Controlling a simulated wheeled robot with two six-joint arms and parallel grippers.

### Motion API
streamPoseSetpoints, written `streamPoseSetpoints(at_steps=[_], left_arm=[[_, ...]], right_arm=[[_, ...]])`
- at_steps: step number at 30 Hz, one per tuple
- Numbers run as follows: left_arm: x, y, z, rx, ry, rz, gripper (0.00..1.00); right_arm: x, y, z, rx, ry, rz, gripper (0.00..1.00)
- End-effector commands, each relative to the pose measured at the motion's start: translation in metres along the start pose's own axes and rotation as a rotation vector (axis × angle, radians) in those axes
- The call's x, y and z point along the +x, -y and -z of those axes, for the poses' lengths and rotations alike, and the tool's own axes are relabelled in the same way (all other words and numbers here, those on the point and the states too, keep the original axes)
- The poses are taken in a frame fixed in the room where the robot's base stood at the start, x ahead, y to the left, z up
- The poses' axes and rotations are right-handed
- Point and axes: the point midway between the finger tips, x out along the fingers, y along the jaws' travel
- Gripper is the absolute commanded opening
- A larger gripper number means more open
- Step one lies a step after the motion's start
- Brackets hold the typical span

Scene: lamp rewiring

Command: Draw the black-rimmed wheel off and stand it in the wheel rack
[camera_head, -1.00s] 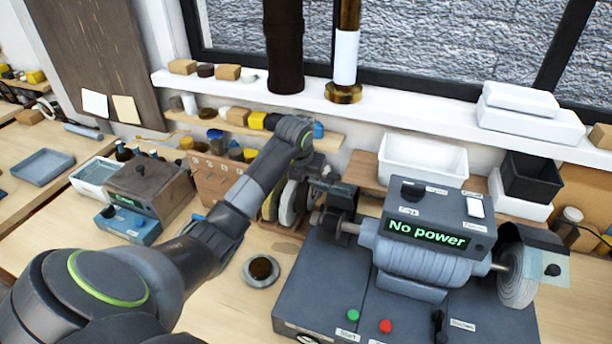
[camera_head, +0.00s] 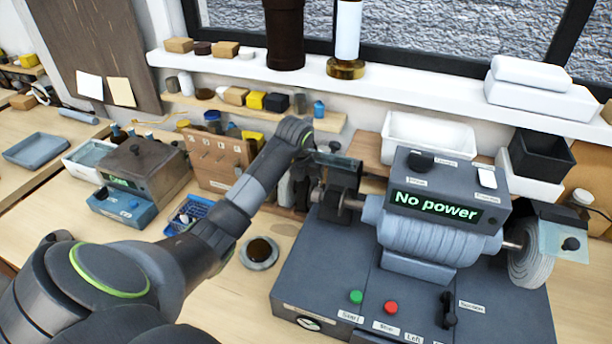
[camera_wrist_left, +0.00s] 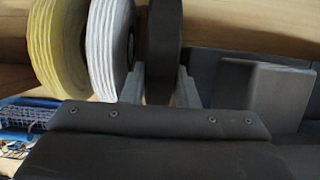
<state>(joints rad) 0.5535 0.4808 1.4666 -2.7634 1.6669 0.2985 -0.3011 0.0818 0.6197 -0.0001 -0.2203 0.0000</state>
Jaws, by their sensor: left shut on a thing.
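My left gripper (camera_wrist_left: 160,88) is shut on a dark wheel (camera_wrist_left: 163,42), seen edge-on between its two fingers in the left wrist view. Left of it stand a white wheel (camera_wrist_left: 104,48) with a dark side and a yellow wheel (camera_wrist_left: 58,50), both upright. In the head view the gripper (camera_head: 316,168) is beside the left end of the grinding machine (camera_head: 420,240), near its left shaft (camera_head: 353,203). My arm hides most of the wheels and their rack there, so I cannot tell whether the held wheel touches the rack. My right gripper is out of view.
The machine's display reads "No power". A pale wheel (camera_head: 530,252) sits on its right shaft under a guard. A round dish (camera_head: 260,252) and a blue basket (camera_head: 190,212) are on the bench near my arm. A wooden pegboard block (camera_head: 217,160) stands behind.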

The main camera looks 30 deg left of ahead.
Motion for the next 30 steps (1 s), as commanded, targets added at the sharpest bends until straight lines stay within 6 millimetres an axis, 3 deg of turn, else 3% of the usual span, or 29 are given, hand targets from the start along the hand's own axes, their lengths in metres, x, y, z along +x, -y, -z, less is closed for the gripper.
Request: streamPoseSetpoints(at_steps=[2,3,9,20,25,30], left_arm=[[-0.001,0.0,0.0,0.0,0.001,0.0,0.09],[-0.001,0.0,0.0,0.0,0.001,0.0,0.28],[-0.001,0.0,0.0,0.0,0.0,0.0,0.53],[-0.005,0.0,0.0,0.0,0.0,0.0,0.53],[-0.028,0.0,-0.001,0.001,0.006,-0.001,0.53],[-0.069,0.0,-0.001,0.002,0.009,-0.001,0.53]], right_arm=[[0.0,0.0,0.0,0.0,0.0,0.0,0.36],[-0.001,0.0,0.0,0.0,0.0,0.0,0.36],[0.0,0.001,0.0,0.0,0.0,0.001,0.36],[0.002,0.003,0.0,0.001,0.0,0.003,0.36],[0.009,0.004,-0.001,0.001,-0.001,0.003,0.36],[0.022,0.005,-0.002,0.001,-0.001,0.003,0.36]])
